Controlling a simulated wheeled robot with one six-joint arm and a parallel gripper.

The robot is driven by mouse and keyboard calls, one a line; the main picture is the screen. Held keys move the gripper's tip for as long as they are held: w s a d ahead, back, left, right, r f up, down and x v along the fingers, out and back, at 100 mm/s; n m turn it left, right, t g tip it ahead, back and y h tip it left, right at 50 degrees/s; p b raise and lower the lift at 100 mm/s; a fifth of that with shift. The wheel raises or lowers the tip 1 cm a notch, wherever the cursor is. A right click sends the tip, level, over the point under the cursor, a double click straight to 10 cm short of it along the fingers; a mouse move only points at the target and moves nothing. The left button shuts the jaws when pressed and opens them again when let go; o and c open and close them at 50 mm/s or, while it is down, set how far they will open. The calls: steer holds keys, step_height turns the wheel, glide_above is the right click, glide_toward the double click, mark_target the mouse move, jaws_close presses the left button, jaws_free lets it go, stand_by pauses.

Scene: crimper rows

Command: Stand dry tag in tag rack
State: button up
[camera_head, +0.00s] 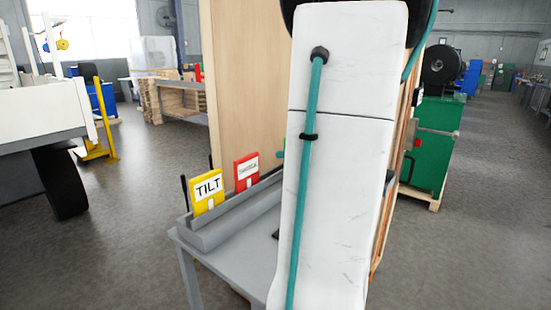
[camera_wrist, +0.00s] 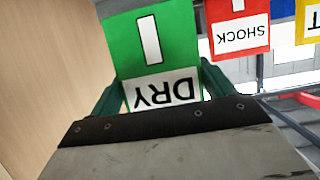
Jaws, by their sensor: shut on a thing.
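The green dry tag (camera_wrist: 148,42) stands between the two teal fingers of my gripper (camera_wrist: 162,86) in the wrist view, its lettering upside down there. My gripper is shut on it near its lettered end. In the head view my white arm hides the dry tag and most of my gripper. The grey tag rack (camera_head: 206,239) holds a yellow TILT tag (camera_head: 207,206) and a red SHOCK tag (camera_head: 240,182), both upright. The red tag (camera_wrist: 238,40) also shows beside the dry tag in the wrist view.
A tall wooden panel (camera_head: 237,80) rises behind the rack, and shows close on the left in the wrist view. The rack is on a grey table (camera_head: 189,275). A green machine (camera_head: 432,140) stands to the right. Open floor (camera_head: 130,210) lies left of the table.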

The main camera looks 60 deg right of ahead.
steer(key=w+d, duration=0.1)
steer(key=w, duration=0.5)
steer(key=shift+w+d+f, duration=0.3)
steer(key=shift+w+d, duration=0.05)
steer(key=shift+d, duration=0.05)
step_height(320, 180, down, 3)
steer(key=shift+w+f, duration=0.1)
steer(key=shift+w, duration=0.05)
steer(key=shift+c, duration=1.3)
steer(key=shift+f, duration=0.4)
steer(key=shift+c, duration=1.1)
steer(key=o, duration=1.4)
steer(key=shift+d, duration=0.1)
steer(key=shift+r, duration=0.1)
steer(key=shift+s+r, duration=0.15)
steer(key=shift+s, duration=0.05)
steer(key=v, duration=1.1)
steer(key=shift+s+r, duration=0.15)
steer(key=shift+s, duration=0.05)
